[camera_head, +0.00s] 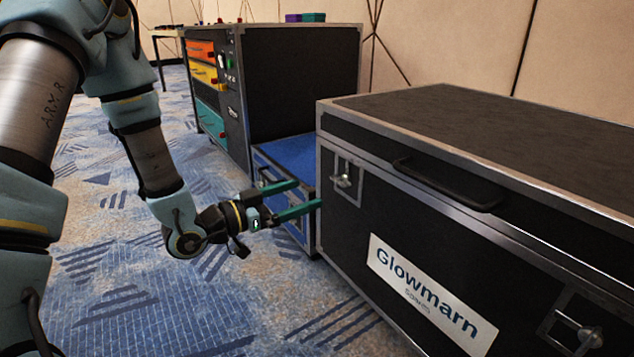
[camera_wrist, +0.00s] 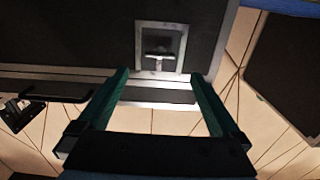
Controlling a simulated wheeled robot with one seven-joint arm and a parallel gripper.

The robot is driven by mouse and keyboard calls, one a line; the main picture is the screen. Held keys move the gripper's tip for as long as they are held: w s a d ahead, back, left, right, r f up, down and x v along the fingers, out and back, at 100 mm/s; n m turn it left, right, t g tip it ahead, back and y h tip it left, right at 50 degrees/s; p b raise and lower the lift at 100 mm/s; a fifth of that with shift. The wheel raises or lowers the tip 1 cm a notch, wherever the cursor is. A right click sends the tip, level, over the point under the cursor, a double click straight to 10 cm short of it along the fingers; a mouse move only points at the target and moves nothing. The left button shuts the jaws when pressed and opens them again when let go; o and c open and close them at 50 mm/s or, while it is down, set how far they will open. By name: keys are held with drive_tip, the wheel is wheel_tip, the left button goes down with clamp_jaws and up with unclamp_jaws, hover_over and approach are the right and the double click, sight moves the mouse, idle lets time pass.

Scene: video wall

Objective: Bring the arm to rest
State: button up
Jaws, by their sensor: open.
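My gripper (camera_head: 307,198) has two green fingers and is open, with nothing between them. In the head view it points right, close to the left end of a black flight case (camera_head: 480,165) labelled Glowmarn. I cannot tell whether a fingertip touches the case. My arm reaches down from the upper left of the head view, bent at the wrist. In the wrist view the gripper (camera_wrist: 160,90) has its fingers apart, with the metal latch (camera_wrist: 160,48) of the case beyond and between them.
A second black case (camera_head: 300,80) with coloured drawers stands behind. A low box with a blue top (camera_head: 290,155) sits between the cases. A table (camera_head: 165,35) stands at the far left by the wall. The patterned carpet (camera_head: 200,310) below my arm is clear.

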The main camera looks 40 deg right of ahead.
drive_tip(key=shift+a, duration=1.1)
drive_tip(key=shift+w, duration=0.1)
